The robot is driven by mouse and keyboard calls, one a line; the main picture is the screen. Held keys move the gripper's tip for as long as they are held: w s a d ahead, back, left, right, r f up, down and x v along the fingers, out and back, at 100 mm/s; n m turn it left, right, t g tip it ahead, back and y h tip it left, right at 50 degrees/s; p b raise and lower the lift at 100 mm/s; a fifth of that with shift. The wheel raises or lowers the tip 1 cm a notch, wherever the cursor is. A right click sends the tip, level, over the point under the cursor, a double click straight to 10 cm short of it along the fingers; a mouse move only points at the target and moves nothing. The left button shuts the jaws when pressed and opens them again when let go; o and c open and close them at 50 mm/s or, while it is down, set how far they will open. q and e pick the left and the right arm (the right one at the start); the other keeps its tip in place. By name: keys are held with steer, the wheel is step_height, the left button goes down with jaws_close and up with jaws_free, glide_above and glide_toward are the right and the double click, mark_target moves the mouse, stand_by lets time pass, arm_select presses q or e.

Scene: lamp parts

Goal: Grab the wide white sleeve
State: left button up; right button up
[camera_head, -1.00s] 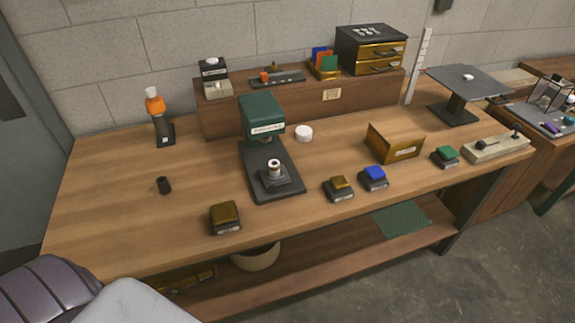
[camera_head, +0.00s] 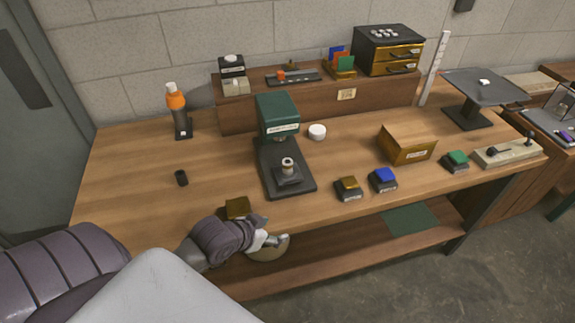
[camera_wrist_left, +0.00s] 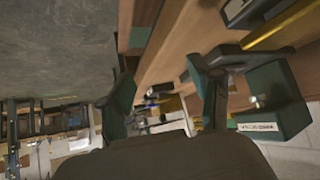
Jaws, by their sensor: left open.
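The green press head (camera_wrist_left: 268,108) shows at the right of that view. My right gripper is not in view.
A small pale part (camera_head: 287,165) sits on the press base. Yellow (camera_head: 348,188) and blue (camera_head: 383,179) blocks and a brass box (camera_head: 407,146) are at the right.

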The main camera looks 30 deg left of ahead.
mark_target(287, 162)
arm_select(q)
steer(key=w+a+r+n+t, duration=0.1)
steer(key=w+a+r+t, duration=0.3)
steer(key=w+a+r, duration=0.45)
steer(key=shift+t, duration=0.3)
steer(key=w+f, duration=0.1)
steer(key=w, duration=0.1)
steer(key=w+f, duration=0.1)
steer(key=w, duration=0.1)
steer(key=w+a+f, duration=0.1)
steer(key=w+f, duration=0.1)
steer(key=w, duration=0.1)
steer(key=shift+p, duration=0.3)
steer(key=x, duration=0.6)
steer(key=shift+w+f, duration=0.1)
steer(key=shift+f, duration=0.15)
steer(key=shift+c, duration=0.7)
steer(key=c, duration=1)
steer(key=shift+r, duration=0.1)
